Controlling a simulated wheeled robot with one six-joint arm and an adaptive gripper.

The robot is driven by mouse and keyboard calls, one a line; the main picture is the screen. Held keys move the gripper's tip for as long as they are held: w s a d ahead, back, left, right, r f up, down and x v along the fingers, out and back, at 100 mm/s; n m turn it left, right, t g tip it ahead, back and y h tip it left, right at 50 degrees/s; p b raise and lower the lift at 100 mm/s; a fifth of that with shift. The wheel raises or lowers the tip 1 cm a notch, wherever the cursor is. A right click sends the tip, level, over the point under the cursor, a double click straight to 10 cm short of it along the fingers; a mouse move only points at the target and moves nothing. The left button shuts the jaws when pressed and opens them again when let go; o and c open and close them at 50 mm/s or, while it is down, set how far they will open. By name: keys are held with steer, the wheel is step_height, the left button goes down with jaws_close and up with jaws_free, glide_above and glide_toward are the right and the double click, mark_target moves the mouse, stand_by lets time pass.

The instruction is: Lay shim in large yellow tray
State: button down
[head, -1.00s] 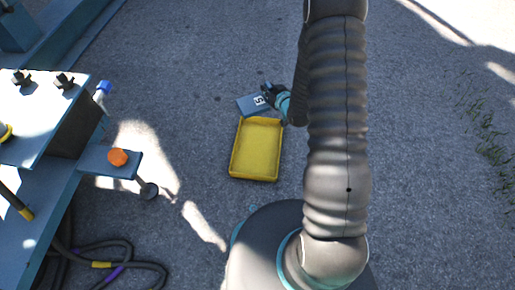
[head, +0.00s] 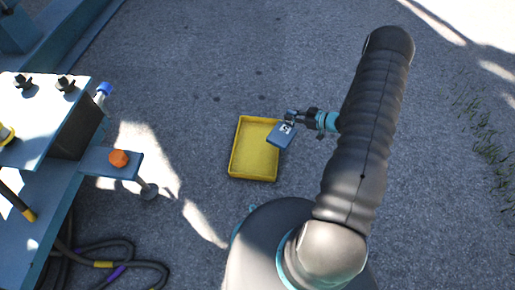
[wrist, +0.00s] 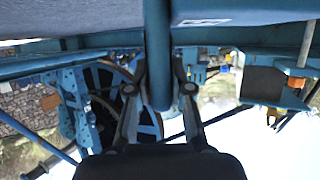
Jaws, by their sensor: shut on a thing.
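The tray lies on the ground and looks empty.
A blue steel frame with an orange knob (head: 118,158) stands at the left. Black cables (head: 125,252) lie below it. The asphalt right of my arm and beyond the tray is clear. The wrist view shows a large spoked reel (wrist: 105,85).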

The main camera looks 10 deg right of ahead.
steer(key=shift+f, duration=0.1)
steer(key=shift+w+a+f+b, duration=0.3)
steer(key=shift+w+a+f, duration=0.6)
steer(key=shift+a+f, duration=0.85)
steer(key=shift+w+a+f+b, duration=0.3)
steer(key=shift+w+a+f, duration=0.6)
steer(key=shift+a+f, duration=0.85)
steer(key=shift+w+a+f+b, duration=0.3)
steer(key=shift+w+a+f, duration=0.6)
steer(key=shift+a+f, duration=0.8)
steer(key=shift+d+f, duration=0.25)
steer(key=shift+f, duration=0.15)
steer(key=c, duration=1)
jaws_free()
steer(key=shift+c, duration=0.2)
